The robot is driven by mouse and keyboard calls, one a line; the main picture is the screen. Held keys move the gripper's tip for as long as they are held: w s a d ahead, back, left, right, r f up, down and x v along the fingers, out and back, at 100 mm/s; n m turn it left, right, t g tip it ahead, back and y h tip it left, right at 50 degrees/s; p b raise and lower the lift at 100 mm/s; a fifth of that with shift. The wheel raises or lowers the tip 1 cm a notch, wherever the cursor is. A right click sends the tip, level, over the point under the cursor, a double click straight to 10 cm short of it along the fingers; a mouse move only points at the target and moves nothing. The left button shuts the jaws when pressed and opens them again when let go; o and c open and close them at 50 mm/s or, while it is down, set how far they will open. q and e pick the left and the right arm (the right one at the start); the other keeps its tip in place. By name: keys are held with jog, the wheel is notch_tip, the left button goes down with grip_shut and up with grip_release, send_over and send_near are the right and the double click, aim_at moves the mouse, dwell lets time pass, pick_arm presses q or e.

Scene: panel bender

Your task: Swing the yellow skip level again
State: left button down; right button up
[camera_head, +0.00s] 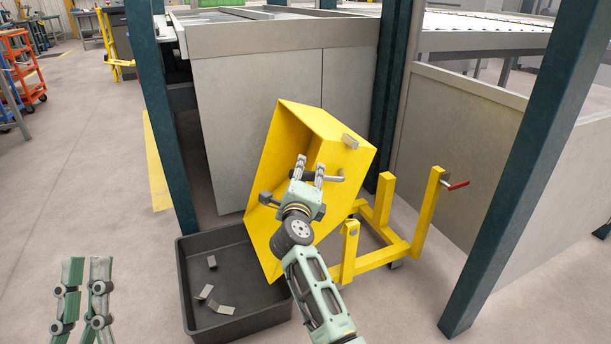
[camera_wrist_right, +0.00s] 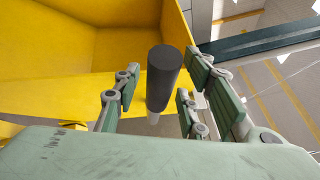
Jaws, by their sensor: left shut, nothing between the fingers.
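The yellow skip (camera_head: 292,130) is tipped steeply to the left on its yellow wheeled frame (camera_head: 375,262), with its lower end over a dark bin. In the right wrist view, yellow skip walls (camera_wrist_right: 60,50) fill the upper left. My right gripper (camera_head: 311,163) is at the skip, over its handle. The right wrist view shows the handle's dark grip (camera_wrist_right: 163,78) between the spread fingers (camera_wrist_right: 160,98), with a gap visible on its left side. My left gripper (camera_head: 86,262) is shut and empty at the lower left, away from the skip.
The dark bin (camera_head: 190,285) holds several small metal pieces (camera_head: 211,262). A red-handled lever (camera_head: 458,185) sticks out from a frame post. Dark posts (camera_head: 160,120) and (camera_head: 510,200) stand on either side, with a grey machine cabinet (camera_head: 250,110) behind.

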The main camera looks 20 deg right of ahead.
grip_shut()
dwell(0.4)
